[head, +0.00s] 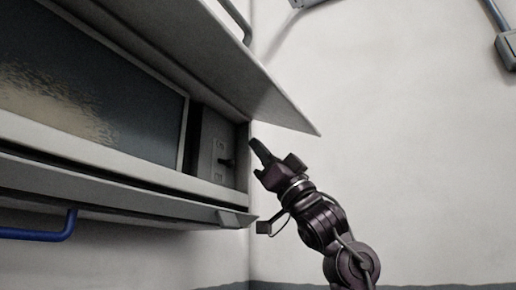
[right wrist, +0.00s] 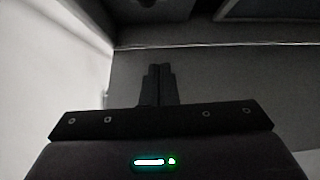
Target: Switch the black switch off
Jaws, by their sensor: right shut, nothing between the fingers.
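The black switch (head: 227,162) is a small dark lever on a grey panel (head: 214,135) at the right end of the open cabinet in the head view. The lever sticks out to the right. My right gripper (head: 260,152) is just right of the panel, its fingers pointing up and left towards it. A small gap shows between fingertips and switch. In the right wrist view the fingers (right wrist: 160,70) are together and empty. A dark shape (right wrist: 147,4) lies beyond them at the top edge; I cannot tell if it is the switch. My left gripper is not in view.
The cabinet's upper flap (head: 270,95) hangs out above my right gripper. A dark glossy window (head: 90,90) fills the cabinet's left. Free room lies to the right, before the white wall (head: 420,150).

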